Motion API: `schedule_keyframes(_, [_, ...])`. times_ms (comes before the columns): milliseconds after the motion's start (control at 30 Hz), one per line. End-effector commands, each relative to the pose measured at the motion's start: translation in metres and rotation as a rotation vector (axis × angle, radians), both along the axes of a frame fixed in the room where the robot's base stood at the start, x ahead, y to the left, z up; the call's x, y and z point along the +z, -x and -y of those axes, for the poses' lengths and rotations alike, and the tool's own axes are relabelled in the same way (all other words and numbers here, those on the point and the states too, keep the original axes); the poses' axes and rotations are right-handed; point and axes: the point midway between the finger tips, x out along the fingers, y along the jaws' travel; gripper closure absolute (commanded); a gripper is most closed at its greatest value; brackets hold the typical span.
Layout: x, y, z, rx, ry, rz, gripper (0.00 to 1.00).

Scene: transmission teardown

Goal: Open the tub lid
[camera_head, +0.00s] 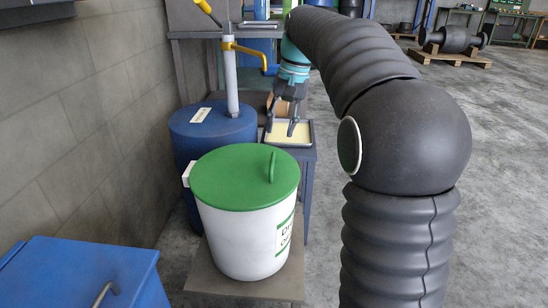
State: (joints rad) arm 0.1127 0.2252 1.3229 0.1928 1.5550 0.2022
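The tub (240,242) is white, with dark lettering on a green-edged label that shows in part at its right. Its round green lid (232,182) lies flat on top and covers the opening. A thin green handle (272,166) stands up at the lid's right side. A small white block juts out at the rim's left. My gripper (281,130) points down beyond the lid, over a small tray (311,135) with a pale yellow inside. Its two dark fingers are apart, with nothing seen between them, and it appears clear of the lid and handle.
A blue drum (213,134) with a yellow-handled pump (230,75) stands behind the tub, close to my gripper's left. A blue bin (82,275) is at the front left. A brick wall bounds the left. The floor at the right is open, with a pallet (450,57) far off.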

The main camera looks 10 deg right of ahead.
Motion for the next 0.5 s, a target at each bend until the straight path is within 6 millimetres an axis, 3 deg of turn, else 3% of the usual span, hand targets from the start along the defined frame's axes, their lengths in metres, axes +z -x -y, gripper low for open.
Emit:
schedule_keyframes(200, [-0.043, -0.002, -0.008, 0.0, 0.0, -0.002, 0.63])
schedule_keyframes(500, [-0.08, -0.004, -0.015, 0.001, 0.0, 0.0, 0.63])
